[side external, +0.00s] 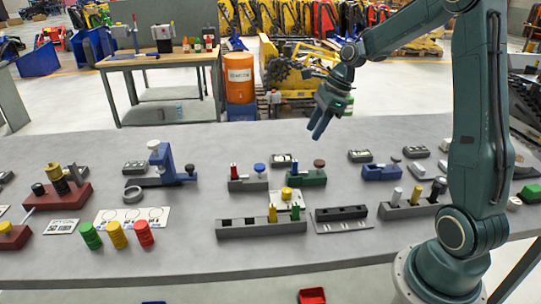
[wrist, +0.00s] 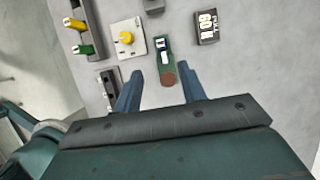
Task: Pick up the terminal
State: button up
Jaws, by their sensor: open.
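A small dark box with a white label or display (side external: 281,160) lies flat at the back middle of the table. It also shows in the wrist view (wrist: 206,27), up and right of my fingers. Other similar dark boxes lie at the left (side external: 134,167) and right (side external: 360,155); which one is the terminal I cannot tell. My gripper (side external: 320,128) hangs well above the table's back part, fingers pointing down. In the wrist view my gripper (wrist: 160,73) is open and empty, with a green fixture with a brown knob (wrist: 166,61) seen below, between the fingers.
The green fixture (side external: 307,179) stands in front of and right of the middle dark box. A grey slotted rail (side external: 235,232), a yellow-button plate (side external: 283,205) and a blue fixture (side external: 378,173) stand nearby. Bare table lies behind the middle dark box.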

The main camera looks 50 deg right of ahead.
aim_at(296, 161)
jog(key=x, duration=0.7)
jog(key=shift+w+a+f, duration=0.1)
jog(key=shift+a+f, duration=0.05)
jog(key=shift+f, duration=0.2)
jog(key=shift+f, duration=0.1)
jog(key=shift+x, duration=2.6)
jog(key=shift+w, duration=0.15)
grip_shut()
